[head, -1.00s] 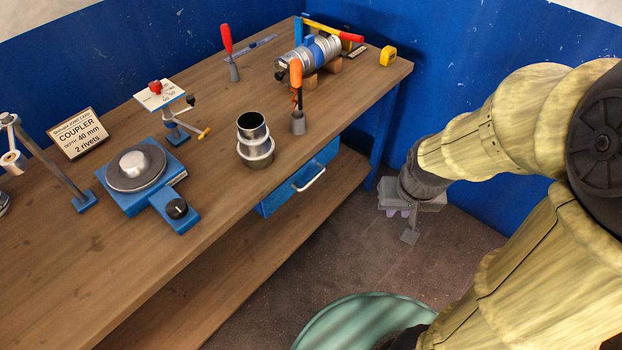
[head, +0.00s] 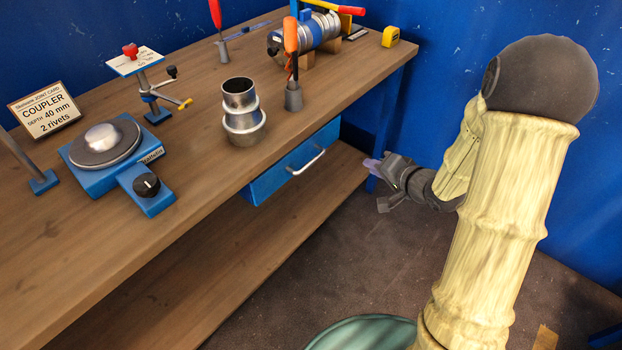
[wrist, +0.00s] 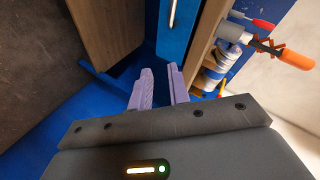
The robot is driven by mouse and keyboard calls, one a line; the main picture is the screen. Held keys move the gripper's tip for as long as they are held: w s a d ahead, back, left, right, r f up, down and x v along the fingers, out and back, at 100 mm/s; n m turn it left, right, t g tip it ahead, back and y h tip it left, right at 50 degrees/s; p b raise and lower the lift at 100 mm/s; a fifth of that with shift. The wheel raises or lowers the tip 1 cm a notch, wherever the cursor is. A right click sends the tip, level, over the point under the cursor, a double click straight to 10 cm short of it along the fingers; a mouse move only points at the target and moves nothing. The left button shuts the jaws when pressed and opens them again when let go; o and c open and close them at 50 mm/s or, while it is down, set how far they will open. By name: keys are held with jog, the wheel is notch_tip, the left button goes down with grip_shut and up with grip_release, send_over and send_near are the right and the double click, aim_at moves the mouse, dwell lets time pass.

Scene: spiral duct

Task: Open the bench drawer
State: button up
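The blue bench drawer (head: 291,165) sits under the bench top and looks closed. Its pale bar handle (head: 307,162) runs along its front. In the wrist view the drawer front (wrist: 178,38) is at the top centre, with the handle (wrist: 174,12) near the top edge. My gripper (head: 371,166) is to the right of the drawer in the head view, apart from the handle, with its fingers pointing toward the bench. In the wrist view its two lilac fingers (wrist: 160,88) are apart with nothing between them.
The wooden bench (head: 215,185) carries a metal duct coupler (head: 241,112), a blue turntable device (head: 110,160), screwdrivers in holders and a clamped duct (head: 320,30). A lower shelf (head: 250,250) runs beneath the drawer. A blue bench leg (head: 385,130) stands near my gripper. The floor in front is open.

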aim_at(311, 161)
jog(key=a+f+y+b, duration=0.1)
jog(key=s+a+f+m+y+b, duration=0.1)
jog(key=y, duration=0.1)
jog(key=s+f+m+y+b, duration=0.1)
jog(key=f+y, duration=0.1)
jog(key=shift+a+f+g, duration=0.1)
jog(key=shift+a+g, duration=0.2)
jog(key=shift+a, duration=0.1)
jog(key=shift+w, duration=0.1)
jog(key=b+x, duration=0.2)
jog(key=x, duration=1.5)
jog(key=shift+w+a, duration=0.1)
jog(key=shift+a, duration=0.1)
grip_shut()
